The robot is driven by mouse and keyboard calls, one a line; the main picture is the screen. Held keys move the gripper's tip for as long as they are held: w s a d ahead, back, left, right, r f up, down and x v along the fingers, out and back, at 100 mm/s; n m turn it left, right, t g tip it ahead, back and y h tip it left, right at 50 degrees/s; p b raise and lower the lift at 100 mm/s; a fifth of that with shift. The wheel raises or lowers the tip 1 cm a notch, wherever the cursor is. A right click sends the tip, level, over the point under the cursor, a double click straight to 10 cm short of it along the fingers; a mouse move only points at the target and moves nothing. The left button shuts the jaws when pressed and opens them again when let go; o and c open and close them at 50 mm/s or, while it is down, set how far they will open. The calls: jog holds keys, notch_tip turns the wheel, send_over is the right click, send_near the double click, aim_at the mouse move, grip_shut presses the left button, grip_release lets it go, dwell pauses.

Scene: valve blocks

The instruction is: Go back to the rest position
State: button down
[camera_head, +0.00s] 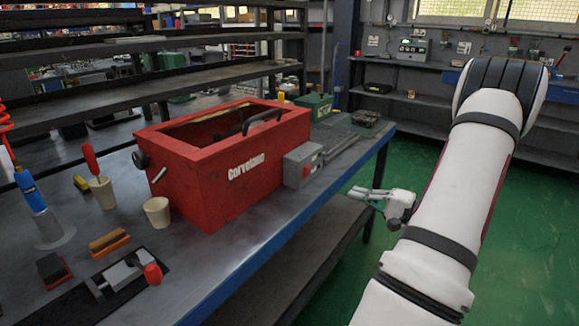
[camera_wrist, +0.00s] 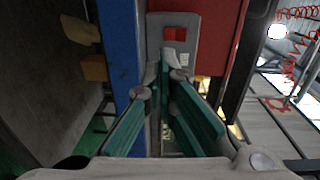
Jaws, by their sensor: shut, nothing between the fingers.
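My gripper (camera_head: 364,193) is off the blue front edge of the workbench, at the right of the red machine, with my white arm coming from the right. In the wrist view my gripper (camera_wrist: 164,68) shows green-padded fingers that come together at the tips, and I see nothing held between them. The red box-shaped machine (camera_head: 219,177) stands on the bench, with a grey control box (camera_head: 303,165) at its right end. In the wrist view the grey control box (camera_wrist: 190,30) with its red button lies beyond the fingers, apart from them as far as I can tell.
The metal workbench (camera_head: 285,215) has a blue front edge. Dark shelves (camera_head: 200,78) stand behind. The green floor (camera_head: 335,283) at right is open.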

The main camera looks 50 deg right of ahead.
jog(key=w+a+r+n+g+y, duration=0.3)
jog(key=w+a+r+y, duration=0.1)
jog(key=a, duration=0.4)
jog(key=w+a+r+n+g+y, duration=0.25)
jog(key=w+a+r, duration=0.2)
jog(key=a, duration=0.35)
jog(key=s+a+r+n+g, duration=0.15)
jog(key=a+g, duration=0.25)
jog(key=a, duration=0.5)
jog(key=s+a+r+n+g, duration=0.1)
jog(key=s+a+n+g, duration=0.25)
jog(key=a, duration=0.45)
jog(key=s+a+r+n+g, duration=0.2)
jog(key=a+g, duration=0.2)
jog(key=a, duration=0.5)
jog(key=s+a+n+h, duration=0.1)
jog(key=s+n+h, duration=0.3)
jog(key=s+h, duration=0.65)
notch_tip(320, 180, up, 18)
jog(key=s+t+y+p, duration=0.2)
jog(key=t+p, duration=0.1)
jog(key=p, duration=1.4)
jog(key=shift+a+r+t, duration=0.2)
jog(key=shift+a+t, duration=0.05)
jog(key=shift+t, duration=0.15)
